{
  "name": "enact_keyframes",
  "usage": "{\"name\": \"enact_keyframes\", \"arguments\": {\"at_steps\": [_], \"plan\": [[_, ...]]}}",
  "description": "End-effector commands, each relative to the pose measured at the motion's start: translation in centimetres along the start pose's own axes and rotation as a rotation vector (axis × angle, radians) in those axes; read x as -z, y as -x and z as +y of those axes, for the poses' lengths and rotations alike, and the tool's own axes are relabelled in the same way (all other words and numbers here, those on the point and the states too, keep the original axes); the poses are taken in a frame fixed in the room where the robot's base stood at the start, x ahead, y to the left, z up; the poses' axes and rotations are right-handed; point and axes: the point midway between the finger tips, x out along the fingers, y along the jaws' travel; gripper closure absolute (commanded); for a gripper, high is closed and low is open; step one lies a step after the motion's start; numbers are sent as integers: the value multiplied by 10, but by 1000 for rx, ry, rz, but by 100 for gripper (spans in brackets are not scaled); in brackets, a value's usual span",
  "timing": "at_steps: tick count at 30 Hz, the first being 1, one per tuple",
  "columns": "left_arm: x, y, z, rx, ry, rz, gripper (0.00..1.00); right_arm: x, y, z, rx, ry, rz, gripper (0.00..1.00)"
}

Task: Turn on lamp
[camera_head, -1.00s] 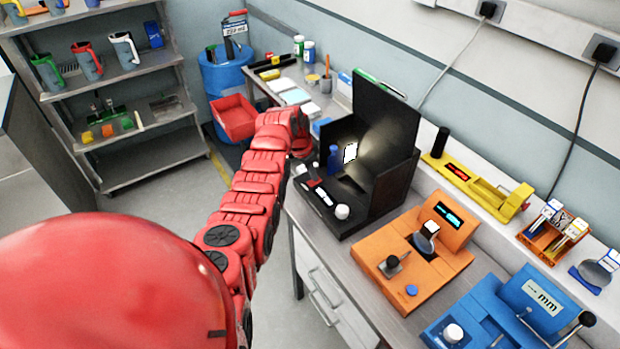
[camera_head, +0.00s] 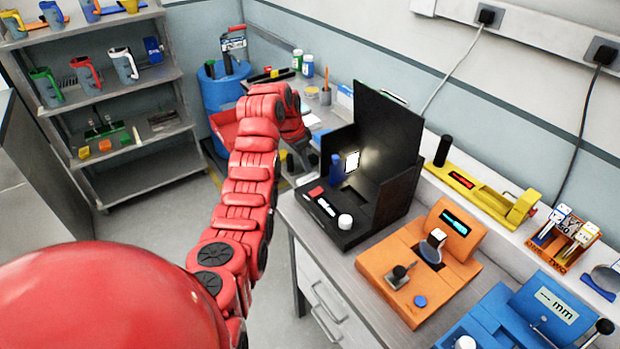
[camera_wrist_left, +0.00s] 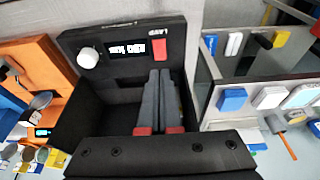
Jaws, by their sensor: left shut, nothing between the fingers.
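The black lamp box (camera_head: 352,232) stands on the bench with its tall panel raised. A bright white square (camera_head: 352,161) inside it casts a glow on the panel. Its front strip carries a red switch (camera_head: 316,191), a small lit display and a white knob (camera_head: 345,221). In the left wrist view the red switch (camera_wrist_left: 158,50) sits beside the "LAMP" lettering, and the knob (camera_wrist_left: 89,57) is farther left. My left gripper (camera_head: 291,161) is shut and empty, close beside the box's left end. In the wrist view its fingertips (camera_wrist_left: 160,73) point toward the switch; contact cannot be told.
An orange device (camera_head: 420,265) stands right of the box, with a blue device (camera_head: 520,318) farther right. A yellow device (camera_head: 480,190) is on the ledge behind. Bottles and a pencil cup (camera_head: 325,96) stand at the back. Floor left of the bench is clear.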

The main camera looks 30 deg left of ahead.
Motion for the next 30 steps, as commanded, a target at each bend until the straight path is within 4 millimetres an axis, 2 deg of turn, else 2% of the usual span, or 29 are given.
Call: {"name": "enact_keyframes", "arguments": {"at_steps": [1,2,9,30], "plan": [[-2,15,-2,5,2,4,100,1,-3,0,0,0,1,26],[-3,21,-2,2,3,1,100,2,-8,0,0,0,1,26],[-6,34,-1,-2,3,-1,100,4,-25,1,0,0,1,26],[-7,37,0,0,1,0,100,5,-27,1,0,0,1,26]]}}
